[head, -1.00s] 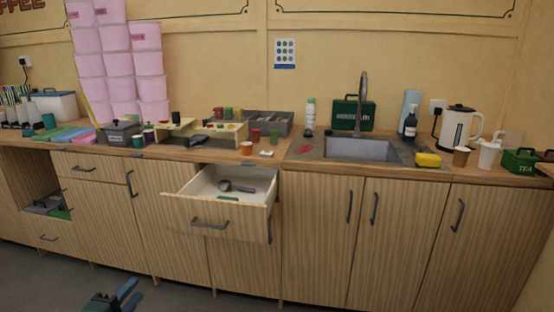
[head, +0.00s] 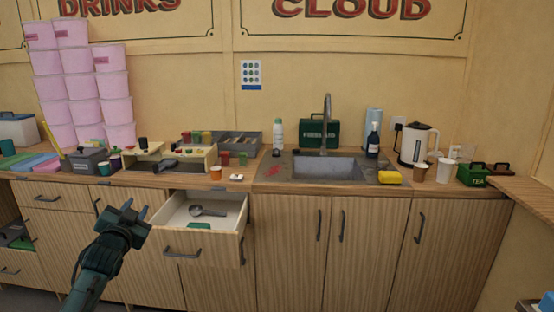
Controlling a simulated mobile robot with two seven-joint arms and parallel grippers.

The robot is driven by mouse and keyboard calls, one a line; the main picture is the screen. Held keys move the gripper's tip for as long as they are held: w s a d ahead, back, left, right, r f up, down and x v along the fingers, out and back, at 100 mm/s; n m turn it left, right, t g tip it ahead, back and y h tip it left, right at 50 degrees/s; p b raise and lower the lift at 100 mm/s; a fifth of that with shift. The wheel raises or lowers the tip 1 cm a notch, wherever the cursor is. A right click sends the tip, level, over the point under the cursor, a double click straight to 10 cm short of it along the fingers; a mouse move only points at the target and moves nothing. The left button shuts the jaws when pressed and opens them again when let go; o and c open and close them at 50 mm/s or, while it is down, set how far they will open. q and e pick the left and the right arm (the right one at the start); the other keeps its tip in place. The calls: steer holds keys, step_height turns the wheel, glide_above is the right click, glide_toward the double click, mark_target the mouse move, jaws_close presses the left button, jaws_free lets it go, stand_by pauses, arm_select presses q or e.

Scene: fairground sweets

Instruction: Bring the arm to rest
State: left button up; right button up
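My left gripper (head: 134,214) is raised in front of the cabinets at the lower left, just left of the open drawer (head: 190,240). Its fingers point up and stand apart, with nothing seen between them. The drawer holds a dark scoop-like utensil (head: 208,211) and a green item (head: 199,225). The gripper looks nearer to me than the drawer front; I cannot tell the exact gap. My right gripper is not clearly seen.
The open drawer juts out below the counter. Pink tubs (head: 88,112) stand stacked at the left.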

arm_select(q)
steer(key=s+d+f+g+h, duration=0.1)
steer(key=s+d+f, duration=0.35)
steer(key=f, duration=0.25)
steer(key=s+d+f+n+g+h, duration=0.1)
steer(key=s+d+f+g, duration=0.1)
steer(key=s+d+f, duration=0.35)
steer(key=s+d+f+g+h, duration=0.1)
steer(key=s+d+f, duration=0.1)
steer(key=s+f, duration=0.55)
steer(key=s+d+f+g+h, duration=0.1)
steer(key=s+d+f, duration=0.1)
steer(key=s, duration=0.5)
steer(key=s+d+f+n+g, duration=0.1)
steer(key=s+d+f, duration=0.2)
steer(key=s, duration=0.4)
steer(key=s+d+f+g+h, duration=0.1)
steer(key=s+d+f, duration=0.2)
steer(key=s, duration=0.5)
steer(key=shift+d+h, duration=0.3)
steer(key=shift+d, duration=0.5)
